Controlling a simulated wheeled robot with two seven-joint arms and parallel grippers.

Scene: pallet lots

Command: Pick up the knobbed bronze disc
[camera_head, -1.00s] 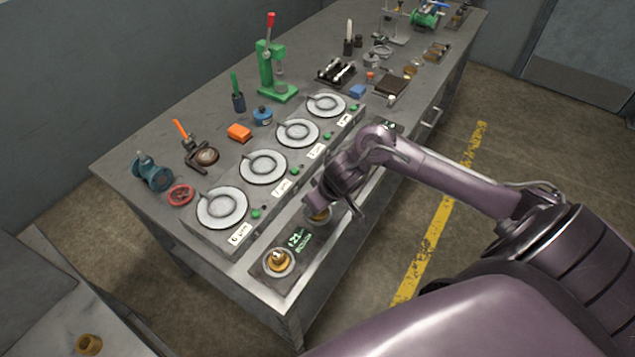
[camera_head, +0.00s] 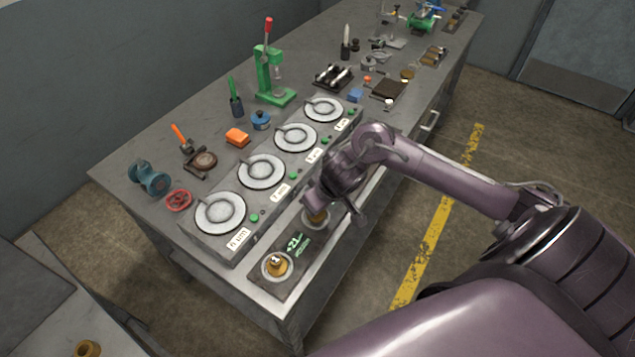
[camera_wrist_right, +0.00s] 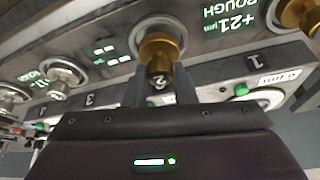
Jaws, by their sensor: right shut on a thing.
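The knobbed bronze disc (camera_head: 317,216) is at the second round seat of the front strip on the bench. In the right wrist view the disc (camera_wrist_right: 160,46) is in front of a pale round seat (camera_wrist_right: 150,22), and its knob end is marked 2. My right gripper (camera_head: 318,203) is over it from above. The right wrist view shows the two fingers (camera_wrist_right: 160,88) closed on either side of the knob. I cannot tell whether the disc touches its seat. A second knobbed bronze disc (camera_head: 277,262) sits in the strip's near-left seat. My left gripper is not in view.
Several pale lapping plates (camera_head: 221,212) stand in a row just behind the strip. A green press (camera_head: 270,75), an orange block (camera_head: 237,137), a red handwheel (camera_head: 178,199) and a blue-green valve (camera_head: 148,176) stand farther back. The floor (camera_head: 400,250) in front is clear.

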